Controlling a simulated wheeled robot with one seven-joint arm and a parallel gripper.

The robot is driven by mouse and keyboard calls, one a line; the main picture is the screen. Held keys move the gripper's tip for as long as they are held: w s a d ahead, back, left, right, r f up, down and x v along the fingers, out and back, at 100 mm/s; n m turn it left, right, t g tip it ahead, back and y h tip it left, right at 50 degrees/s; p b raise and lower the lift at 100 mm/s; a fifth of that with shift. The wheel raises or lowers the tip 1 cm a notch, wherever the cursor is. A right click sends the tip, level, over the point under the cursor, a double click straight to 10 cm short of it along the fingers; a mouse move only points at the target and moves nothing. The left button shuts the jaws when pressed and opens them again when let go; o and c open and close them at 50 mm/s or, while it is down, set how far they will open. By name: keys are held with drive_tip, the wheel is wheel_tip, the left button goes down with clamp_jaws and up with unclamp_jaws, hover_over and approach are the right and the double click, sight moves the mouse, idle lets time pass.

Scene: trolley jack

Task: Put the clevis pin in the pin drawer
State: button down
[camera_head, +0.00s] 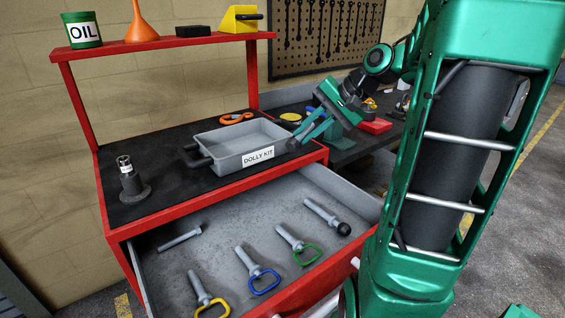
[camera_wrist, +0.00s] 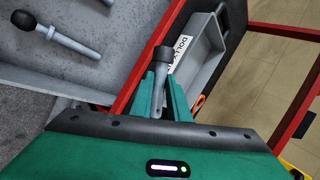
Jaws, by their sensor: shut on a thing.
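My gripper (camera_head: 304,137) is at the right end of the grey tray, above the red bench's front edge. Its green fingers (camera_wrist: 162,92) are shut on a grey, pin-like part with a black end (camera_wrist: 163,53). I cannot tell for sure whether this is the clevis pin, or whether it touches the tray. The open grey pin drawer (camera_head: 215,257) lies below and in front. In it are a plain headed pin (camera_head: 180,238), a black-knobbed pin (camera_head: 322,213), and pins with yellow (camera_head: 205,298), blue (camera_head: 256,268) and green (camera_head: 296,242) loop handles.
The tray labelled DOLLY KIT (camera_head: 258,156) is empty, with a dark handle at its left end. A dark stand (camera_head: 132,187) with a small cylinder stands at the bench's left. An orange tool (camera_head: 236,118) lies behind the tray. The drawer's back middle has free room.

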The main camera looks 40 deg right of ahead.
drive_tip(key=w+f, duration=0.1)
drive_tip(key=w, duration=0.1)
drive_tip(key=w+f, duration=0.1)
drive_tip(key=w, duration=0.1)
drive_tip(key=w+f, duration=0.2)
drive_tip(key=shift+w+d, duration=0.1)
drive_tip(key=shift+w, duration=0.2)
drive_tip(key=shift+f, duration=1.95)
drive_tip(key=c, duration=2)
unclamp_jaws()
